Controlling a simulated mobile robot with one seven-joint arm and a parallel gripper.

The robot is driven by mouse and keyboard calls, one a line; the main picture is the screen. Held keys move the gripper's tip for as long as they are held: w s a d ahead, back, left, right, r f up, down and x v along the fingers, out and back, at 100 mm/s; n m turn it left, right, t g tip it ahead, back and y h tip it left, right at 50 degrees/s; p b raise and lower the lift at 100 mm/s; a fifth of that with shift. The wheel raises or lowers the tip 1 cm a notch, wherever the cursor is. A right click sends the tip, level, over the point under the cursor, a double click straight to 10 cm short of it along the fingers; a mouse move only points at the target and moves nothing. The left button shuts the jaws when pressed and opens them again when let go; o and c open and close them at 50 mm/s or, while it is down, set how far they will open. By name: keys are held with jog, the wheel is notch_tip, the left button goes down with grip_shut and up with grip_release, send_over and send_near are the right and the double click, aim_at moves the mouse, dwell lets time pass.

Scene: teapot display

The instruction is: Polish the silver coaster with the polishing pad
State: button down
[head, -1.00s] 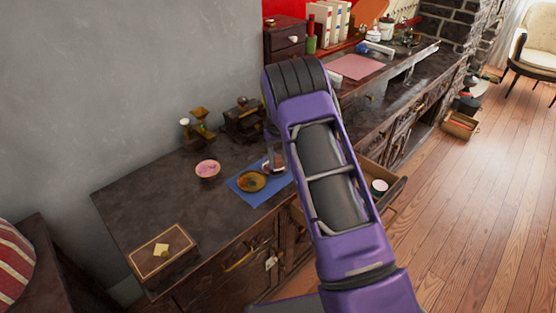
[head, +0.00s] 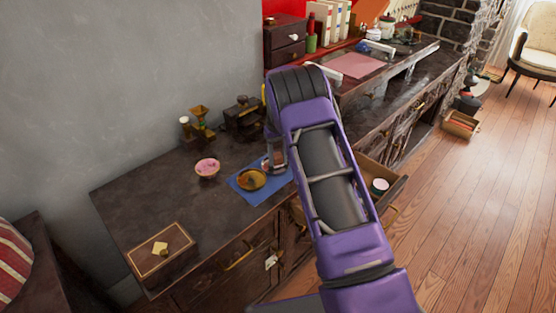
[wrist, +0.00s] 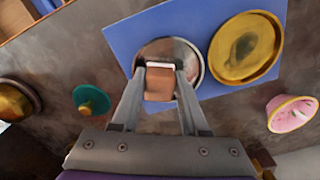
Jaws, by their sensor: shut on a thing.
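In the wrist view my gripper (wrist: 160,75) is shut on the polishing pad (wrist: 160,86), a small brown block with a pale end. The pad is in front of the silver coaster (wrist: 190,58), a round shiny disc on the blue mat (wrist: 124,38). The pad hides the coaster's lower middle; I cannot tell whether they touch. In the head view my gripper (head: 275,158) is low over the right part of the blue mat (head: 240,190), and my arm hides most of that spot.
A gold dish (wrist: 245,48) lies on the mat beside the coaster. A pink bowl (head: 207,168) stands left of the mat. Brass items (head: 200,122) stand behind. A brown box (head: 160,262) sits at the front left. An open drawer (head: 392,190) holds a round container.

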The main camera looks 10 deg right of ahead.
jog(key=shift+w+a, duration=0.1)
jog(key=shift+a, duration=0.65)
jog(key=shift+s+a+f, duration=0.15)
jog(key=shift+s, duration=0.7)
jog(key=shift+s+d, duration=0.1)
jog(key=shift+d, duration=0.7)
jog(key=shift+w, duration=0.85)
